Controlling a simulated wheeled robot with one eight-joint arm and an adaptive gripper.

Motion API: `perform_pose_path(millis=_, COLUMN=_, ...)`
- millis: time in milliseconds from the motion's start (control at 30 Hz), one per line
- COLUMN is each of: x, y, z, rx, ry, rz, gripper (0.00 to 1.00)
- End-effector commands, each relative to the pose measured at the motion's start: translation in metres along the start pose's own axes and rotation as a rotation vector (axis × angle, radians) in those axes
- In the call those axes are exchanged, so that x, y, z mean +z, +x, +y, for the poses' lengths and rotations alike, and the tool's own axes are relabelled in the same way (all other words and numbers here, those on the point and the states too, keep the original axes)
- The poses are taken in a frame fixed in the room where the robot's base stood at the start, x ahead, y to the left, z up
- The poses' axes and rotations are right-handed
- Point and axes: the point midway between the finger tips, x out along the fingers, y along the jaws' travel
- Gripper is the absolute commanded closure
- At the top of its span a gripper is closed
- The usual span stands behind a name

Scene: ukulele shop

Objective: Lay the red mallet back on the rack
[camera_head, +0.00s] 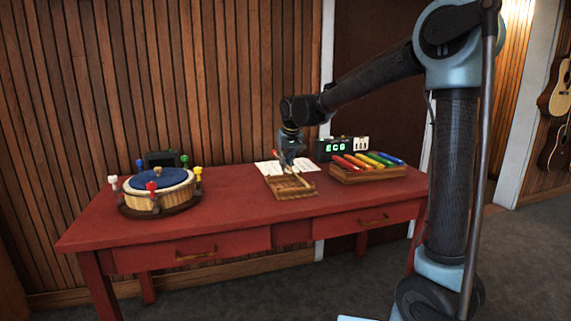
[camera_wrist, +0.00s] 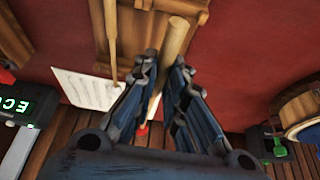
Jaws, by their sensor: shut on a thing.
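My gripper (camera_head: 287,164) is over the table, just above the wooden rack (camera_head: 297,188). In the wrist view its fingers (camera_wrist: 167,64) are shut around the wooden handle of the red mallet (camera_wrist: 176,38). The handle slants between the fingers, its free end over the rack (camera_wrist: 192,7). The mallet's red head (camera_wrist: 143,128) shows partly behind the fingers, on the wall side; in the head view it is a small red spot (camera_head: 275,153) beside the gripper. I cannot tell whether the handle touches the rack. A second pale stick (camera_wrist: 111,40) lies along the rack beside it.
On the red table (camera_head: 225,215), a blue-topped drum (camera_head: 155,186) with coloured pegs stands left. White sheets (camera_head: 268,167) lie behind the rack. A xylophone (camera_head: 368,175) with coloured bars and a lit green display (camera_head: 335,148) stand right. The table between drum and rack is clear.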

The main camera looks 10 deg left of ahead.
Motion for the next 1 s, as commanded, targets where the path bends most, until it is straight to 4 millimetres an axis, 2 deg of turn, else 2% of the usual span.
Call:
perform_pose_path(millis=467, x=0.001, y=0.003, z=-0.008, rx=-0.004, ry=-0.009, rz=0.0, gripper=1.0)
perform_pose_path(millis=1000, x=0.02, y=0.045, z=-0.008, rx=-0.003, ry=-0.008, rz=0.0, gripper=1.0)
